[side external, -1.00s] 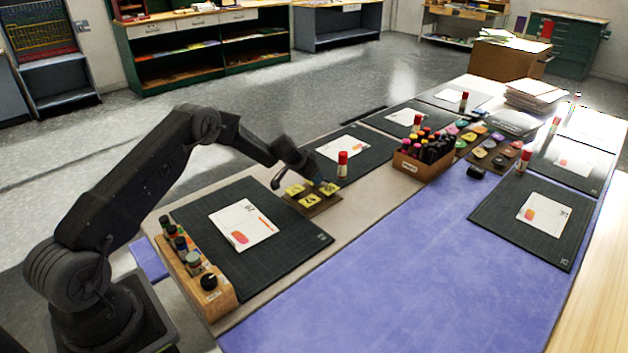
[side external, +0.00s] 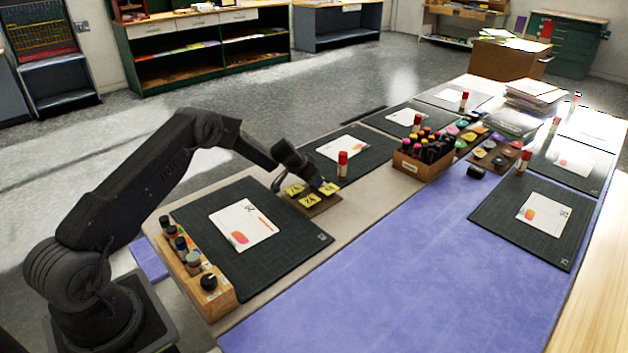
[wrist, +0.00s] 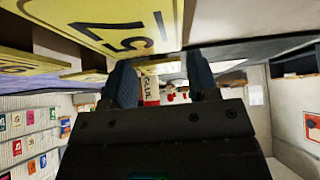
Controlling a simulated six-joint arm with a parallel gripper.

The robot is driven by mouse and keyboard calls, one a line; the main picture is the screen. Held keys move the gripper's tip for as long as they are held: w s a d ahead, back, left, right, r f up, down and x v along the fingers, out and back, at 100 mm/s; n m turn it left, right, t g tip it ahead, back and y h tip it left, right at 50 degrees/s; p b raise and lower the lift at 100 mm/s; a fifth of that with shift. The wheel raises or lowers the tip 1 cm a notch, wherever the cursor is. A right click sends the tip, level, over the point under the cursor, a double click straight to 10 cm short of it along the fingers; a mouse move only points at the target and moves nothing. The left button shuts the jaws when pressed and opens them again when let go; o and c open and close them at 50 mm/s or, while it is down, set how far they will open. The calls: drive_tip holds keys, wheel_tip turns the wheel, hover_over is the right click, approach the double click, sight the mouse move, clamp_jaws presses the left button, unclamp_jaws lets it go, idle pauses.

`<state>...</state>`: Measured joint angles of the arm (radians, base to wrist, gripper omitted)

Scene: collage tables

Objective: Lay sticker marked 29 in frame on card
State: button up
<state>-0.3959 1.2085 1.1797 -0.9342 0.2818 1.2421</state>
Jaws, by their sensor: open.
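Several yellow numbered stickers lie on a small brown board beyond the nearest mat: a left one (side external: 294,190), a middle one (side external: 310,200) and a right one (side external: 330,188). Their numbers are too small to read surely, so I cannot tell which is 29. My gripper (side external: 322,184) is low over the board, close to the right sticker. In the wrist view my gripper (wrist: 161,82) is open, with nothing seen between its fingers, and a large yellow sticker (wrist: 95,22) shows close by, its number turned over. The white card (side external: 240,226) lies on the near dark mat; its frame is not clear.
A wooden rack (side external: 217,293) of small bottles stands along the near mat's left edge. A red-capped glue stick (side external: 342,165) stands just behind the sticker board (side external: 318,210). A box of markers (side external: 408,168) stands further right. The blue table surface (side external: 400,255) in front is clear.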

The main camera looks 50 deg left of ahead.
drive_tip(key=shift+c, duration=0.3)
drive_tip(key=c, duration=0.4)
drive_tip(key=shift+r, duration=2.5)
